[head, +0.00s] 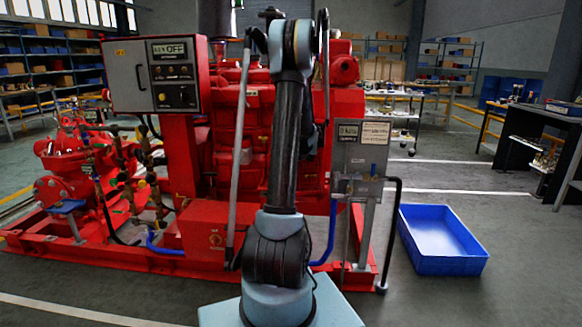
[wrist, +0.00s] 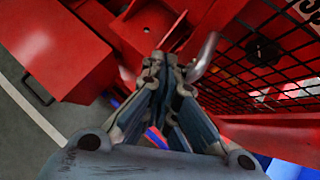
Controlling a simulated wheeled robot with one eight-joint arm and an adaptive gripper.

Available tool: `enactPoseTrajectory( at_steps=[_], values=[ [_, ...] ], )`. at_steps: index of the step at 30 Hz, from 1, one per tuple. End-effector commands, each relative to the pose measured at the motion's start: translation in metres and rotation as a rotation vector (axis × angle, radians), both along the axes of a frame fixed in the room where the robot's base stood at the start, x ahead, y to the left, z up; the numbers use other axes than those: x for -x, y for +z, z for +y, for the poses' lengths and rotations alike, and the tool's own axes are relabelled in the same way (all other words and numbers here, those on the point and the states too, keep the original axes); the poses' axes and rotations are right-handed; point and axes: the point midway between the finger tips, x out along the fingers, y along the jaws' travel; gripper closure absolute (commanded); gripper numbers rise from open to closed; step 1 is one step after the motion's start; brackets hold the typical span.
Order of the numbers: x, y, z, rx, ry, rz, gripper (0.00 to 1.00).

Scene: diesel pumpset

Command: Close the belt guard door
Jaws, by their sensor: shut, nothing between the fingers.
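In the wrist view, a red-framed panel with black wire mesh (wrist: 275,68) fills the right side; it looks like the belt guard door. A bent silver handle (wrist: 204,58) stands by its left edge. My gripper (wrist: 167,68) is shut and empty, with its fingertips just left of the handle. I cannot tell whether they touch it, nor how far the door stands open. In the head view my own arm covers the middle of the red pumpset (head: 240,130), and the door and my gripper cannot be made out there.
A red control box (head: 155,75) is at the pumpset's upper left, and a grey panel box (head: 360,145) at its right. A blue bin (head: 440,240) lies on the floor at the right. In the wrist view, a red box (wrist: 58,50) stands left of my gripper.

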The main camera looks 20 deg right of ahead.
Motion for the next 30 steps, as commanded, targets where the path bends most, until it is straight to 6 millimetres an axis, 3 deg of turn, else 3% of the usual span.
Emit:
enactPoseTrajectory(
  at_steps=[11, 30],
  values=[
    [-0.021, 0.000, -0.002, 0.001, -0.001, 0.000, 1.00],
    [-0.019, 0.000, 0.001, 0.001, -0.002, 0.000, 1.00]
  ],
)
